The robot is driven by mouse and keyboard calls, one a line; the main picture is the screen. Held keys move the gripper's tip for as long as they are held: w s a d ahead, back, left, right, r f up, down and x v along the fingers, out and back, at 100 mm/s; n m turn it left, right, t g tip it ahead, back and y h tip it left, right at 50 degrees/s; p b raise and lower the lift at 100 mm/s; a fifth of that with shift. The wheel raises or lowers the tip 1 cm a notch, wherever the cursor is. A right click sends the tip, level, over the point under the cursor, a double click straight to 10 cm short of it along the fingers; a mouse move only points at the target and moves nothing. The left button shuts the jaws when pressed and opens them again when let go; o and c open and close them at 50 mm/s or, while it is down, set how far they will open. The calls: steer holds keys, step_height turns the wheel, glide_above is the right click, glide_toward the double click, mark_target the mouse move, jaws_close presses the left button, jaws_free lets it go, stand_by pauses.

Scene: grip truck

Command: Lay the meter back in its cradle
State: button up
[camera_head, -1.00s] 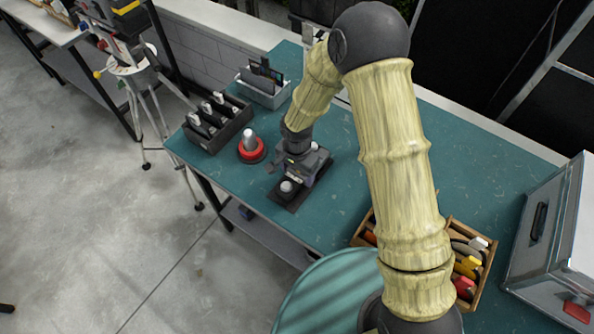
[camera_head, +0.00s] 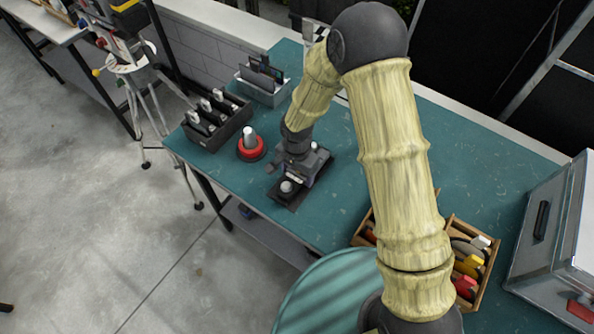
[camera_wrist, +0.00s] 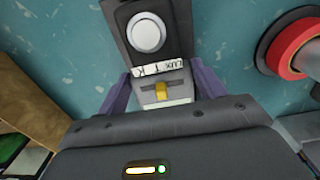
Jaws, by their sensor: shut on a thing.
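The meter (camera_wrist: 160,92) has a white dome, a strip of letters and a grey lower part with a yellow switch in the wrist view. Its dome also shows in the head view (camera_head: 287,187). My gripper (camera_wrist: 160,92) has its purple fingers on either side of the meter's grey part and is shut on it. In the head view my gripper (camera_head: 299,172) is low over the bench. A dark flat base (camera_head: 323,162), apparently the cradle, lies under the meter. The gripper hides much of both, so I cannot tell whether the meter is fully seated.
A red ring with a pale cone (camera_head: 250,146) stands close left of the base. A black divided tray (camera_head: 228,133) and a grey bin (camera_head: 265,95) stand behind it. A wooden tool box (camera_head: 478,292) and metal case (camera_head: 545,245) are at right.

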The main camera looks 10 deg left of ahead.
mark_target(297, 174)
steer(key=shift+f+b, duration=0.35)
steer(key=shift+f, duration=0.1)
steer(key=o, duration=1.4)
step_height(297, 174, up, 17)
steer(key=shift+r+b, duration=0.2)
steer(key=shift+b, duration=0.6)
